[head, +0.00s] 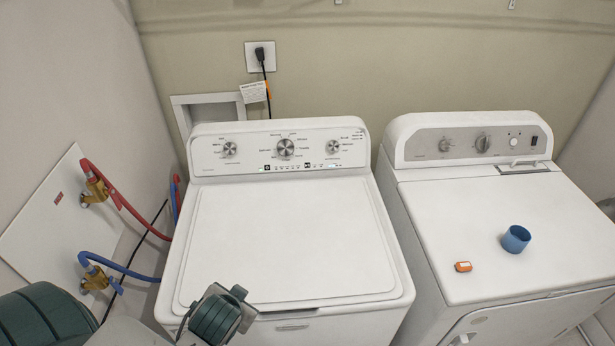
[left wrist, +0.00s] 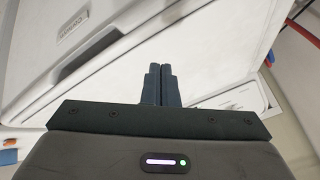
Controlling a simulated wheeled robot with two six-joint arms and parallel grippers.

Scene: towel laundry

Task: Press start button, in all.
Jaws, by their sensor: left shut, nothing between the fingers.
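A white washer (head: 290,245) with a closed lid stands in the middle of the head view. Its back panel carries three knobs, the large middle one being a dial (head: 285,147), and a row of small buttons (head: 287,167) too small to read. No start label is legible. My left arm's wrist end shows over the washer's front edge in the head view, with its fingers hard to make out. In the left wrist view my left gripper (left wrist: 161,72) is shut and empty, its two dark fingers together. My right gripper is in neither view.
A white dryer (head: 505,225) stands right of the washer, with a blue cup (head: 516,239) and a small orange box (head: 463,267) on top. Red hose (head: 125,205) and blue hose (head: 120,267) run along the left wall. The washer's lid is clear.

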